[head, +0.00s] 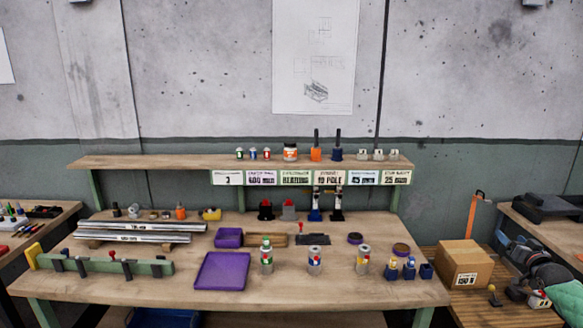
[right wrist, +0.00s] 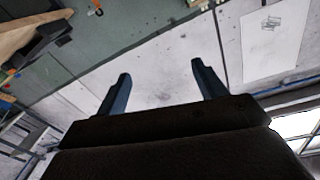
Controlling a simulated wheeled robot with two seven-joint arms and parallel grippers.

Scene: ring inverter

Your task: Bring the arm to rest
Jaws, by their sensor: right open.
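My right gripper (right wrist: 161,80) shows in the right wrist view with its two blue-grey fingers spread wide apart. Nothing is between the fingers. Behind them is the pale concrete wall (right wrist: 165,60), with a poster (right wrist: 275,40) to the right of the fingers. I cannot clearly make out the right gripper in the head view. My left gripper is in neither view.
The workbench (head: 350,295) holds a purple tray (head: 222,271), metal bars (head: 140,227), several cans and small parts. A labelled shelf (head: 150,162) stands behind. A cardboard box (head: 464,266) and dark tools (head: 525,255) crowd the right side. The bench's front strip is clear.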

